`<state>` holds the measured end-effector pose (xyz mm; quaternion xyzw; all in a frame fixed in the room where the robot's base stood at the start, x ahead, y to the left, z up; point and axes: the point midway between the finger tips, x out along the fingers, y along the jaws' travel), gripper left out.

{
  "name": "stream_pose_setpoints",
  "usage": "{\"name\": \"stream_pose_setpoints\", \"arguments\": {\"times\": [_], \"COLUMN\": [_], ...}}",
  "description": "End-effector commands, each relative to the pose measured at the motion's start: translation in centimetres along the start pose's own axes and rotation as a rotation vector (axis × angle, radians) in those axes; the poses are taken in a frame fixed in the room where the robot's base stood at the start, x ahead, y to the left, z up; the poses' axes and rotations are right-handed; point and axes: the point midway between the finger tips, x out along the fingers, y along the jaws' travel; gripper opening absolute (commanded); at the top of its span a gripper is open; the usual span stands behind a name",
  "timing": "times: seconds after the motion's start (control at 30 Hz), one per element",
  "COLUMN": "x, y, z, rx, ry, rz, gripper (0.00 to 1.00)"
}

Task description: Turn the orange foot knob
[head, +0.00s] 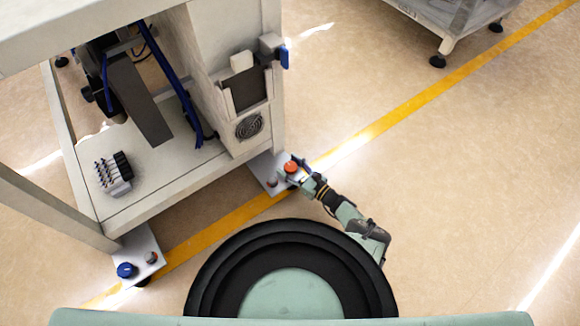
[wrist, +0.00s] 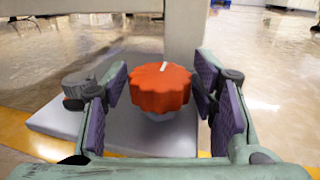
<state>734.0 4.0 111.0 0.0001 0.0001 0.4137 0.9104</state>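The orange foot knob (wrist: 160,88) is a fluted round knob with a small white mark on top, standing on a grey foot plate (wrist: 65,125). In the head view the orange knob (head: 291,167) is at the machine's near right foot. My gripper (wrist: 163,100) is open, with its purple finger pads on the left and right of the knob. A small gap shows on the right side; on the left the pad is very close to the knob, and I cannot tell if it touches. In the head view my gripper (head: 298,168) is at the knob.
The machine's leg (wrist: 186,40) rises behind the orange knob. A blue knob (head: 126,270) is on the other foot plate. The floor to the right is clear.

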Motion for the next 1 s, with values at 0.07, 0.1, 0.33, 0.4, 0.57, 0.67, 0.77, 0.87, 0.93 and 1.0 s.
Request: {"name": "stream_pose_setpoints", "arguments": {"times": [0.07,0.1,0.33,0.4,0.57,0.67,0.77,0.87,0.93,1.0], "x": [-0.02,-0.02,-0.03,-0.03,-0.03,0.0,0.1,0.11,0.14,0.15], "y": [0.0,0.0,0.0,0.0,0.01,0.05,0.17,0.2,0.2,0.15], "z": [-0.01,-0.01,-0.01,-0.01,-0.01,0.11,0.5,0.71,0.65,0.54], "rx": [0.0,0.0,0.0,0.0,0.0,0.001,0.004,0.005,0.005,0.004], "ry": [0.0,0.0,0.0,0.0,0.0,-0.001,-0.002,0.0,0.0,-0.001], "rz": [0.0,0.0,0.0,0.0,0.0,-0.007,-0.052,-0.138,-0.203,-0.262], "gripper": [0.45,0.43,0.27,0.23,0.12,0.12,0.12,0.12,0.12,0.12]}}
